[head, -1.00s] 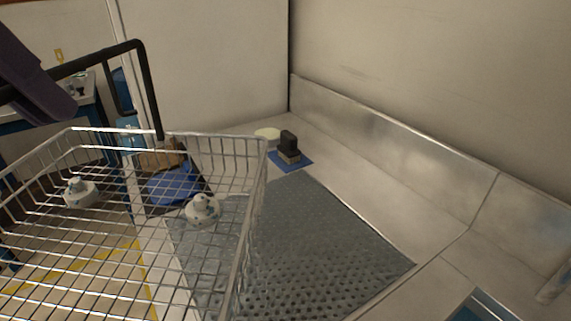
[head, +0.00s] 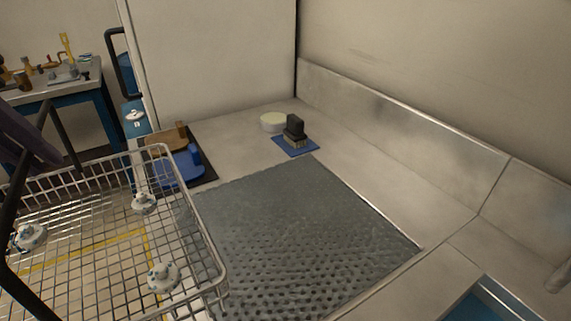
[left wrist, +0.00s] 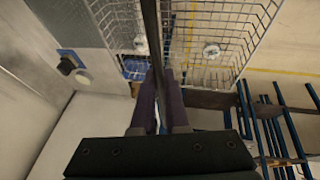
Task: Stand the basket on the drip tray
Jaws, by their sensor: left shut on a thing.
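The wire basket (head: 226,288) is in the lower left of the head view, with several small white fittings (head: 163,276) in it. My left gripper (head: 38,140), with purple fingers, is partly in view at the left edge. It is shut on the basket's black handle, which runs between the fingers in the left wrist view (left wrist: 158,85). The drip tray (head: 310,235) is the grey perforated plate on the counter. The basket's right side overlaps the tray's left edge in the picture. Floor shows through most of the basket, which hangs left of the tray. My right gripper is not in view.
A black brush (head: 295,128) on a blue mat (head: 307,147) and a pale round tub (head: 272,122) stand behind the tray. Blue and brown brushes (head: 180,170) lie at its back left. A metal backsplash (head: 400,130) borders the right. The tray top is clear.

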